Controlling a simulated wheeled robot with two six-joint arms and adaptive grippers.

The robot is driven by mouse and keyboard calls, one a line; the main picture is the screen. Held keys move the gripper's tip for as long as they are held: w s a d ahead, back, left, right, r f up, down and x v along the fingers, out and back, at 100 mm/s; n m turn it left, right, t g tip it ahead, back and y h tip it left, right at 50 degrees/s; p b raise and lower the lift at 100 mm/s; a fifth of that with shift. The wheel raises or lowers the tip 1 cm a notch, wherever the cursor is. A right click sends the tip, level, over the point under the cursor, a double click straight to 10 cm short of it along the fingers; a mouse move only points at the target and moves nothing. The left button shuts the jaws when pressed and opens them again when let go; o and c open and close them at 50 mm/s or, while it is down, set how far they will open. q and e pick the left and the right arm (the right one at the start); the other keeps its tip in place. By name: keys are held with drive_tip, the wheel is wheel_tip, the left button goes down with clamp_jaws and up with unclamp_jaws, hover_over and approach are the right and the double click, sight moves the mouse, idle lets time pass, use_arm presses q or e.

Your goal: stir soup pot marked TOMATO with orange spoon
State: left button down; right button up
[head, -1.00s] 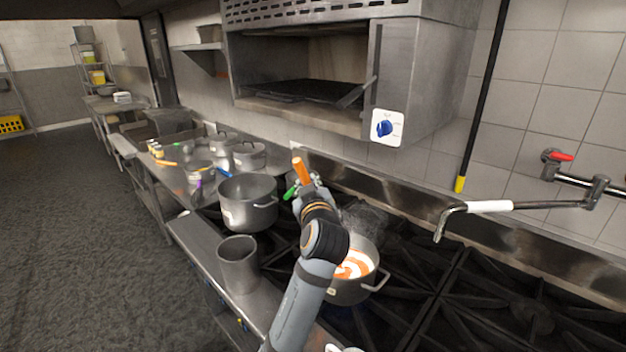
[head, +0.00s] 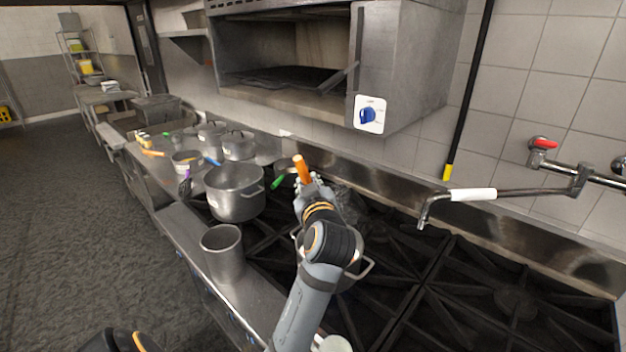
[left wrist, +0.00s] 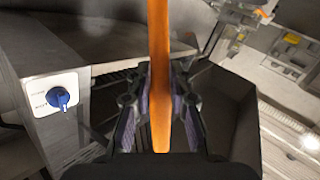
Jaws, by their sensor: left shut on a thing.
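My left gripper (head: 312,188) is shut on the orange spoon (head: 301,168), whose handle sticks up above the fingers. In the left wrist view the orange handle (left wrist: 160,75) stands between the fingers (left wrist: 160,110). The spoon's lower end is hidden. A pot (head: 368,268) stands on the stove behind my left forearm. Only parts of its rim and a side handle show, and its contents are almost all hidden. A larger steel pot (head: 234,196) stands on the stove to the left. I cannot read TOMATO on either pot. My right gripper is not in view.
A tall steel container (head: 223,257) stands at the counter's front edge. A green handle (head: 284,179) lies behind the gripper. A pot-filler tap (head: 470,195) reaches over the stove from the right. An oven (head: 290,70) hangs above. The right burners (head: 480,290) are clear.

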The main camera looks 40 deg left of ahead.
use_arm(q)
wheel_tip(320, 180, down, 11)
drive_tip(key=w+b, duration=0.2)
drive_tip(key=b, duration=0.7)
drive_tip(key=shift+f+b, duration=0.2)
drive_tip(key=shift+b, duration=0.15)
drive_tip(key=shift+w, duration=0.15)
